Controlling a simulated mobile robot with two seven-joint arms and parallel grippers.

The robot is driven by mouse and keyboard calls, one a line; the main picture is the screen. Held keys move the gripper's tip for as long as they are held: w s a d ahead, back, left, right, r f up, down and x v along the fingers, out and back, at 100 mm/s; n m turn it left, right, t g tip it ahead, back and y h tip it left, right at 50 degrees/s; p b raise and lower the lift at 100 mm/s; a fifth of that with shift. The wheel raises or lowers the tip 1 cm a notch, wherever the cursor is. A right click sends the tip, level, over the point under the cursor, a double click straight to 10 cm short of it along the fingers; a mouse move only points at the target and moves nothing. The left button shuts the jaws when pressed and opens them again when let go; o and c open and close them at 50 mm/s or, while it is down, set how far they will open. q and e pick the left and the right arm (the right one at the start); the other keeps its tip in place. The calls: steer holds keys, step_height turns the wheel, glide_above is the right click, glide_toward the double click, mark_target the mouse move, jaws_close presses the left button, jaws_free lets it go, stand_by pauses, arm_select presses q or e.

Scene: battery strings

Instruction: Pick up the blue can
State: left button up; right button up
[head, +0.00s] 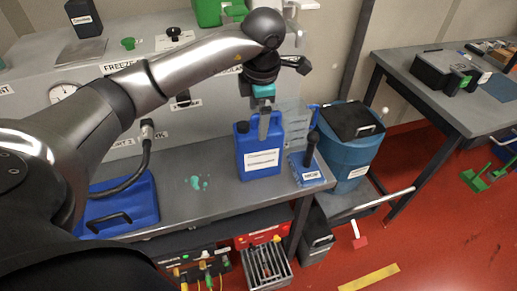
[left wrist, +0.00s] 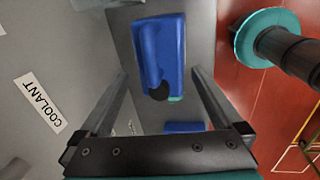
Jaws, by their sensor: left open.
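The blue can (head: 243,160) stands upright on the grey bench, with a white label on its front and a dark cap at its top left. My left gripper (head: 264,125) points down at the can's top in the head view, its fingers overlapping the can's upper part. In the left wrist view the can (left wrist: 170,45) is seen from above, with its handle and dark cap. There my left gripper (left wrist: 160,73) is open, one finger on each side of the can, and nothing is gripped. I cannot tell whether the fingers touch it. My right gripper is not in view.
A small blue labelled holder (head: 313,182) with a black handle stands right of the can. A blue bin (head: 350,160) with a black lid is beyond it. A blue tray (head: 140,212) lies at the bench's left. Green spots (head: 196,183) mark the otherwise bare bench left of the can.

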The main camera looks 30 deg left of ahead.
mark_target(258, 145)
arm_select(q)
steer(key=f, duration=0.4)
steer(key=shift+w+a+f, duration=0.15)
steer(key=shift+w+f, duration=0.25)
steer(key=c, duration=1.5)
steer(key=shift+w+r, duration=0.1)
steer(key=shift+r, duration=0.1)
